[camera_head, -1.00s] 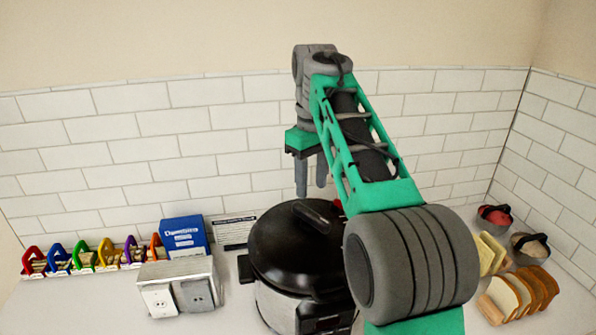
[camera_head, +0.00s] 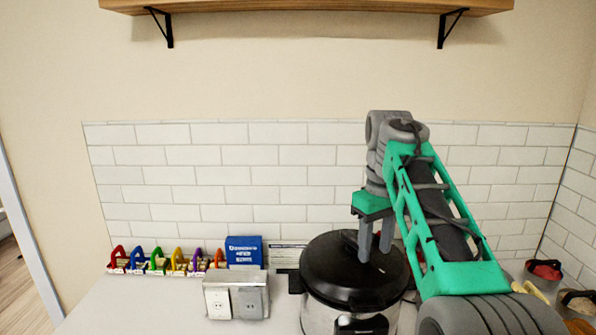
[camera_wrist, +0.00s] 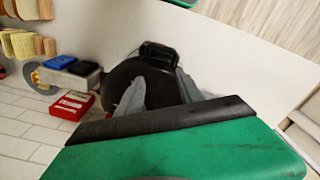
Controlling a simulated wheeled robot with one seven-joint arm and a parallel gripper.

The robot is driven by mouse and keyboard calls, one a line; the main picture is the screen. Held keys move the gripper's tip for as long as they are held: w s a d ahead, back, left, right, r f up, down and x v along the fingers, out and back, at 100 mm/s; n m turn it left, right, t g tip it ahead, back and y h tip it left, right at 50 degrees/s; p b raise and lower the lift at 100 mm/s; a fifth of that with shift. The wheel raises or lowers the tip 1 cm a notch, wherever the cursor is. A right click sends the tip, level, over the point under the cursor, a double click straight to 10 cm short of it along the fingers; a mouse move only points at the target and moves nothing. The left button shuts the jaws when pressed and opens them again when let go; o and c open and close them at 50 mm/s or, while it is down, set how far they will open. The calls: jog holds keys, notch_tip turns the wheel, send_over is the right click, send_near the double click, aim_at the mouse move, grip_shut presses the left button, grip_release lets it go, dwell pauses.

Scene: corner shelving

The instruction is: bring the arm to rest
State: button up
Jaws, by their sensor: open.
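My gripper (camera_head: 375,245) hangs pointing down in front of the pot's lid in the head view, its two grey fingers apart with nothing between them. My green and grey arm reaches up from the lower right to it. In the wrist view my gripper (camera_wrist: 160,95) is also open, with the black pot (camera_wrist: 143,82) beyond its fingers. The black-lidded pot (camera_head: 340,275) stands on the counter in the head view. I cannot tell how far the fingertips are from the lid.
Colourful holders (camera_head: 160,262), a blue box (camera_head: 244,251) and an outlet block (camera_head: 236,295) stand left of the pot. Lidded containers (camera_head: 543,270) stand at the right, partly behind my arm. A wooden shelf (camera_head: 310,6) is on the wall above. The counter's left front (camera_head: 130,305) is clear.

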jog(key=s+f+m+t+b, duration=0.2)
jog(key=s+f+m+t, duration=0.2)
jog(key=s+f, duration=1.4)
notch_tip(320, 180, down, 2)
jog(key=shift+a+m+b, duration=0.3)
jog(key=shift+m+b, duration=0.05)
jog(key=shift+m, duration=0.55)
